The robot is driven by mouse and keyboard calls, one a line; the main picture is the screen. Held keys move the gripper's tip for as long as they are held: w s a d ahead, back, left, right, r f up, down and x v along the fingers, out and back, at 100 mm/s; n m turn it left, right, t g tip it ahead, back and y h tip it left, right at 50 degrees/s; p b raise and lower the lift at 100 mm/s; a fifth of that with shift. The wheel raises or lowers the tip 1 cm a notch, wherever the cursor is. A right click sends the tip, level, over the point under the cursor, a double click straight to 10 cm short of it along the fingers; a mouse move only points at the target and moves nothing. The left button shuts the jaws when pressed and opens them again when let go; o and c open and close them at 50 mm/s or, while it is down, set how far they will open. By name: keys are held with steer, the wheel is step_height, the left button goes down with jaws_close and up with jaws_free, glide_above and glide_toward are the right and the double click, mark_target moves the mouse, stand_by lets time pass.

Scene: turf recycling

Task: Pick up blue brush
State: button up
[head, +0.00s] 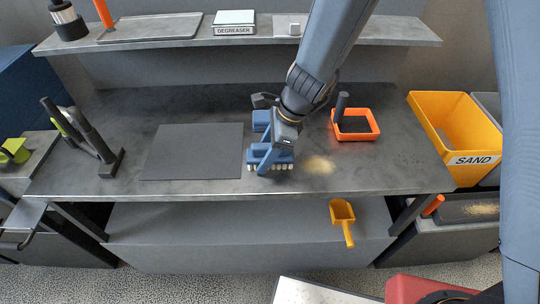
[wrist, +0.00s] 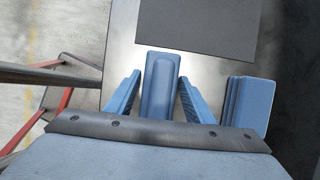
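The blue brush (head: 285,158), with a row of pale bristles along its front edge, lies on the grey workbench under my gripper. My gripper (head: 266,160) is low over it, its blue fingers pointing down. In the wrist view, a blue block (wrist: 160,85), seemingly part of the brush, shows between the two blue fingers. The fingers stand apart, with a narrow gap visible at the left one. Contact on the right side is unclear. A second blue piece (head: 262,119) shows behind my gripper; I cannot tell whether it belongs to the brush. My wrist hides part of the brush.
A dark flat mat (head: 193,152) lies left. An orange tray (head: 370,134) and a patch of sand (head: 318,165) are right. A yellow sand bin (head: 480,115) stands at the bench's right end. A shelf (head: 170,43) crosses the back. A yellow scoop (head: 343,215) is below the front edge.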

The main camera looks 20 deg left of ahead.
steer(key=c, duration=0.9)
steer(key=shift+o, duration=0.2)
steer(key=shift+r+b, duration=0.35)
steer(key=shift+r, duration=4.7)
steer(key=o, duration=0.6)
steer(key=shift+c, duration=1.6)
steer(key=shift+s, duration=0.1)
